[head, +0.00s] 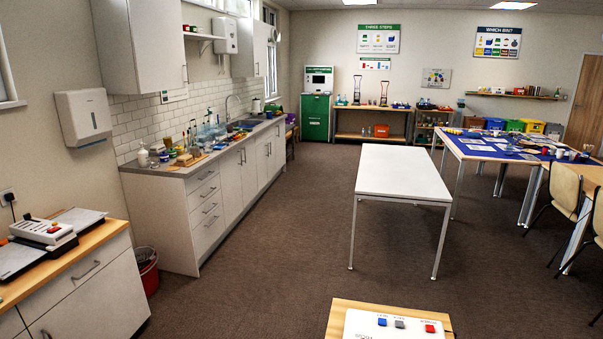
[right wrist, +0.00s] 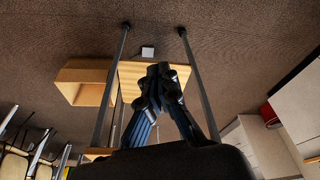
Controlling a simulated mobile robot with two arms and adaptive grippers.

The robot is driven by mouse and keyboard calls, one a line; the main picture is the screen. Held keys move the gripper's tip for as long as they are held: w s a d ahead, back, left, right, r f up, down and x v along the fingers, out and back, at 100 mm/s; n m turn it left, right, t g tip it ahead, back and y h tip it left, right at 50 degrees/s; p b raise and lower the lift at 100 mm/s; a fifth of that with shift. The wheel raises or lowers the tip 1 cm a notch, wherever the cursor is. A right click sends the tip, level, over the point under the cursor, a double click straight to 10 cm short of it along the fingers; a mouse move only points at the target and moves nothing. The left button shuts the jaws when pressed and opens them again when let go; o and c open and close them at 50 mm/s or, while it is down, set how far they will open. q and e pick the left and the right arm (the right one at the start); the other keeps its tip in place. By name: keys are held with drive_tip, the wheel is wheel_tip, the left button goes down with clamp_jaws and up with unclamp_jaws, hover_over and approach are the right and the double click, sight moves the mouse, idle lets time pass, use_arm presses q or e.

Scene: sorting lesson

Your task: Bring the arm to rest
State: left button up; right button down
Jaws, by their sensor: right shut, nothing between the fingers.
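My right gripper (right wrist: 160,75) shows in the right wrist view, with its dark fingers together and nothing between them. It hangs in free view in front of a wooden stand (right wrist: 90,75) with dark legs; I cannot tell the distance between them. Neither arm shows in the head view. My left gripper is not in view.
A small wooden table (head: 340,318) with a white button panel (head: 392,328) is close at the bottom of the head view. A white table (head: 400,172) stands beyond. A counter (head: 165,225) and a red bin (head: 147,272) are left. Carpet (head: 270,260) between is clear.

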drive_tip(key=s+d+f+g+b, duration=0.15)
drive_tip(key=s+f, duration=0.25)
drive_tip(key=f, duration=0.7)
drive_tip(key=s+f+t+b, duration=0.1)
drive_tip(key=s+f+b, duration=0.25)
drive_tip(key=f, duration=0.75)
drive_tip(key=s+d+f+g+b, duration=0.1)
drive_tip(key=s+d+f+b, duration=0.1)
drive_tip(key=s+f, duration=0.9)
drive_tip(key=shift+s+f, duration=0.2)
drive_tip(key=shift+s, duration=0.3)
